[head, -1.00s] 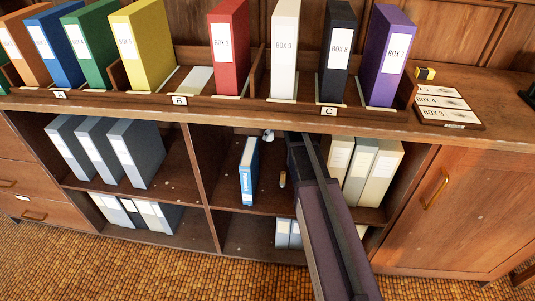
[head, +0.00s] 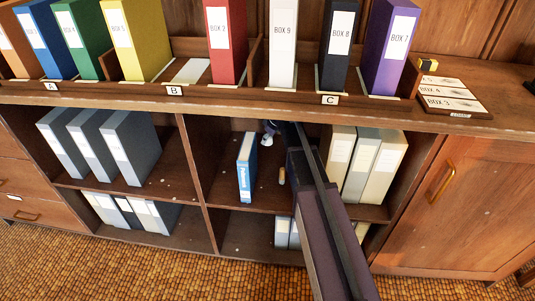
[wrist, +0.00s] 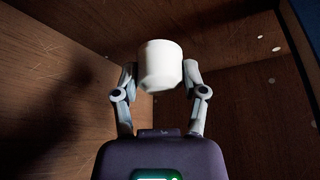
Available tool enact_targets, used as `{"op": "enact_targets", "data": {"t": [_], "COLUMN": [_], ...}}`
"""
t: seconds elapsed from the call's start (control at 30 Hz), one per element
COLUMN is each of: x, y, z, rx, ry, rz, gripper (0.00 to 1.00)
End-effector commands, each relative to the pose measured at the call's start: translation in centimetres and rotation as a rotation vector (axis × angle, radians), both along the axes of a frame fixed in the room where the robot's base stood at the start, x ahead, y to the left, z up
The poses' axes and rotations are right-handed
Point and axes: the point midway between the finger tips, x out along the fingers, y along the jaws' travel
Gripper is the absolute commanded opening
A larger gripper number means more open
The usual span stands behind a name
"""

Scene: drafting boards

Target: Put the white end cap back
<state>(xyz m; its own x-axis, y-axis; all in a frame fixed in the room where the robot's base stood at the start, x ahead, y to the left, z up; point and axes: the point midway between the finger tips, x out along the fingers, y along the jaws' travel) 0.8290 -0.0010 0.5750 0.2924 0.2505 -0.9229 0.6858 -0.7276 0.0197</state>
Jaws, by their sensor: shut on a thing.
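The white end cap (wrist: 161,65) is a short, smooth white cylinder. In the wrist view it sits between the two grey fingers of my gripper (wrist: 160,75), which is shut on it. In the head view my gripper (head: 268,135) is inside the upper middle compartment of the cabinet, near its top and above the blue binder's right side. The cap is too small and too covered there to make out clearly. The place where it belongs cannot be told from these frames.
A blue binder (head: 247,167) stands on the compartment's shelf, with a small tan cylinder (head: 282,176) to its right. Pale binders (head: 365,165) stand further right, beyond my arm. Boxes line the cabinet top (head: 390,115). Dark wooden panels surround my gripper in the wrist view.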

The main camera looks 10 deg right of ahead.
Motion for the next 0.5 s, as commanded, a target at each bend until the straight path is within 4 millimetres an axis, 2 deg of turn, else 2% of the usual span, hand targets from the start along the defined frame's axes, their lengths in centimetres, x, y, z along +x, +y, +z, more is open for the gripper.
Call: {"op": "enact_targets", "data": {"t": [0.03, 0.13, 0.5], "x": [0.0, 0.0, 0.0], "y": [0.02, 0.04, 0.1], "z": [-0.94, -1.53, -1.77], "rx": [0.0, 0.0, 0.0], "ry": [0.0, 0.0, 0.0], "rz": [0.0, 0.0, 0.001], "gripper": [0.01, 0.01, 0.01]}}
